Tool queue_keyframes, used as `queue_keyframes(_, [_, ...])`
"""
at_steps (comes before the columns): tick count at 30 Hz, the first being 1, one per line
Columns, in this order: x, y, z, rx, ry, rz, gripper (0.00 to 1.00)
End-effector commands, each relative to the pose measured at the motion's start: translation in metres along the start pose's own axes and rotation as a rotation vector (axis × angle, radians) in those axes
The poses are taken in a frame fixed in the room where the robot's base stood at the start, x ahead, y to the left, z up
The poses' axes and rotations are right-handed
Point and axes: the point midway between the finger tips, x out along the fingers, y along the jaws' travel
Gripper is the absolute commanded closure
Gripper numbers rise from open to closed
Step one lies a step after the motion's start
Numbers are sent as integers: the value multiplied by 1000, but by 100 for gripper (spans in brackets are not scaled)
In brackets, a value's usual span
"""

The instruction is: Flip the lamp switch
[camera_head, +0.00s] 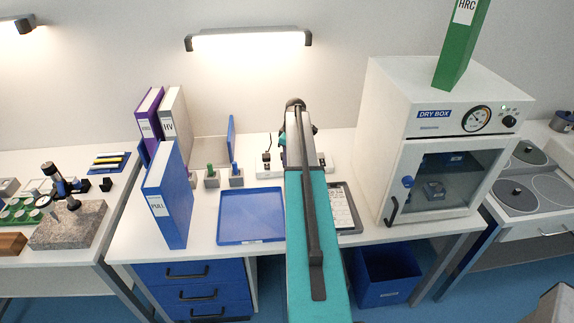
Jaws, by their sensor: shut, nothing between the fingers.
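A lit wall lamp (249,40) with dark end caps hangs on the wall above the middle table. I cannot make out a switch on it. A white strip-like unit (268,168) with small dark parts on top lies at the back of the table, partly hidden by my arm. I cannot tell whether one of those parts is the lamp switch. My teal arm reaches from the bottom centre towards the wall, and its dark far end is beside this unit, below the lamp. My gripper's fingers do not show; the arm hides them.
A blue tray (251,215) lies left of my arm, near a blue binder (168,197). A white dry box (440,125) stands to the right with a green binder (462,45) on top. Another lit lamp (17,25) is at the upper left.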

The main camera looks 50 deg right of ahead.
Motion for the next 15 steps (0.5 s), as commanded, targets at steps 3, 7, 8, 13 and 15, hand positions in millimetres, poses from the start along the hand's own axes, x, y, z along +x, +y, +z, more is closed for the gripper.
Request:
queue_keyframes(3, [2,0,0,0,0,0,100])
queue_keyframes(7, [3,0,0,0,0,0,100])
queue_keyframes(8, [3,0,0,0,0,0,100])
queue_keyframes(13, [5,0,1,0,0,0,100])
queue_keyframes(15, [5,0,1,0,0,0,100])
